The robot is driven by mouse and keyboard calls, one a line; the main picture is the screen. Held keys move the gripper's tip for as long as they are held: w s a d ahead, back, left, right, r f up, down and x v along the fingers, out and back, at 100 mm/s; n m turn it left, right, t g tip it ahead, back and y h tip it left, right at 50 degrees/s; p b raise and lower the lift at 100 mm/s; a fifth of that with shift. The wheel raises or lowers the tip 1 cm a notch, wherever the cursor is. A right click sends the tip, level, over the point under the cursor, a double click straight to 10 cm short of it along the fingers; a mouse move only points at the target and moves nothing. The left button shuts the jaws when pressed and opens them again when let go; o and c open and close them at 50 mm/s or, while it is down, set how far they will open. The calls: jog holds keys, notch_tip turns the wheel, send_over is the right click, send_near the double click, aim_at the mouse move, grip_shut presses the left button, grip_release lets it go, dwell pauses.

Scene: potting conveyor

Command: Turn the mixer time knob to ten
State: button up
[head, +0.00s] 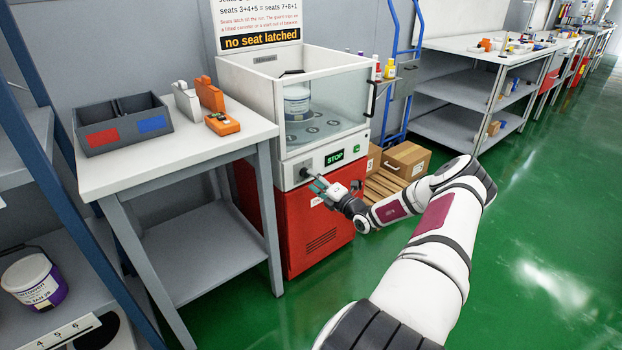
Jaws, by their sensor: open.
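The mixer (290,140) stands left of centre in the head view, with a white upper body and a red base. Its front panel has a green-lit display (334,157) reading STOP. A small dark time knob (304,172) sits on the panel left of and below the display. My gripper (314,183) is open, with its fingertips at or just in front of the knob. I cannot tell whether they touch it. The knob's scale and pointer are too small to read.
A clear guard (332,110) encloses a white tub (297,103) on the mixer. A table (180,150) with a grey bin (122,122) and orange tools stands at left. Cardboard boxes (408,160) sit on a pallet behind the arm. Green floor at right is free.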

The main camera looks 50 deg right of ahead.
jog(key=v, duration=0.9)
jog(key=shift+s, duration=0.1)
